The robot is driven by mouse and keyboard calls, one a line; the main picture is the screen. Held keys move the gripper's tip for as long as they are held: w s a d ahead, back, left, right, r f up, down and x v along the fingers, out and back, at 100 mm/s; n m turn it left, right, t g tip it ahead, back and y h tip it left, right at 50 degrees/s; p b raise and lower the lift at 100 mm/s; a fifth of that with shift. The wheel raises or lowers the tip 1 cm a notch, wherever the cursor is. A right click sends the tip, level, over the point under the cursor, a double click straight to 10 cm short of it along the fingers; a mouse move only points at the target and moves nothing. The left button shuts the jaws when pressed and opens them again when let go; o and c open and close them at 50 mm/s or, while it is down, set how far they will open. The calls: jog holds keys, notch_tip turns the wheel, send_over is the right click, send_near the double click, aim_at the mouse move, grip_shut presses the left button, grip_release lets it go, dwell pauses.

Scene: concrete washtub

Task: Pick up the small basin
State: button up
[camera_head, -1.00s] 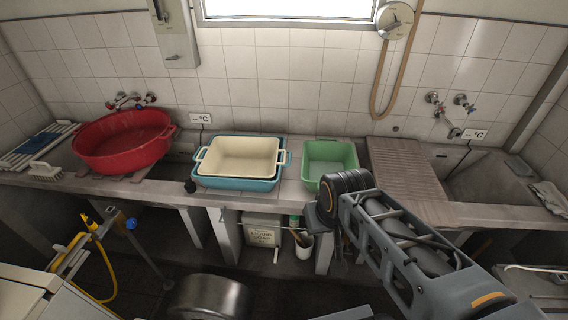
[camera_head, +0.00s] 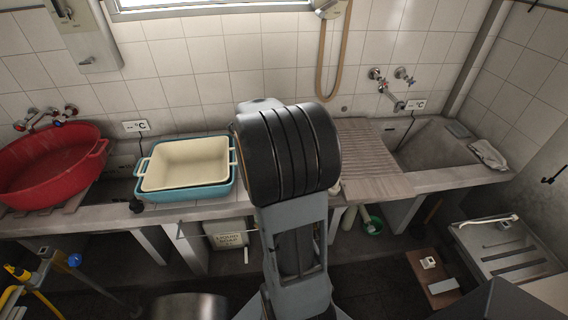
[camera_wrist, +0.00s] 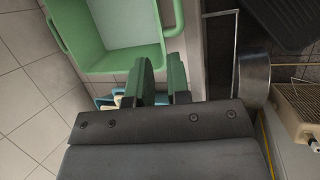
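A green basin (camera_wrist: 115,58), the smallest-looking one, shows at the top of the wrist view with a looped handle at each side. In the head view it is hidden behind my arm. My gripper (camera_wrist: 160,72) is open, with a narrow gap between its two fingers. The fingertips are close to the basin's right corner, near its right handle. I cannot tell whether they touch it. Nothing shows held between them. A cream basin (camera_head: 187,160) sits inside a blue basin (camera_head: 208,191) on the counter, left of my arm.
A large red basin (camera_head: 45,168) stands at the left of the counter. A ridged washboard slab (camera_head: 375,160) and a sink (camera_head: 440,150) lie to the right. A tiled wall with taps (camera_head: 388,88) and a hose (camera_head: 333,70) is behind.

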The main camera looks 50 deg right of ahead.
jog(key=shift+n, duration=0.3)
jog(key=shift+d+r+x, duration=0.1)
jog(key=shift+d+x, duration=0.05)
jog(key=shift+x, duration=2.35)
jog(key=shift+d+r+x, duration=0.1)
jog(key=shift+d+x, duration=0.05)
jog(key=shift+x, duration=2.35)
jog(key=shift+d+r+x, duration=0.1)
jog(key=shift+d+x, duration=0.05)
jog(key=shift+x, duration=2.35)
jog(key=shift+c, duration=0.5)
grip_shut()
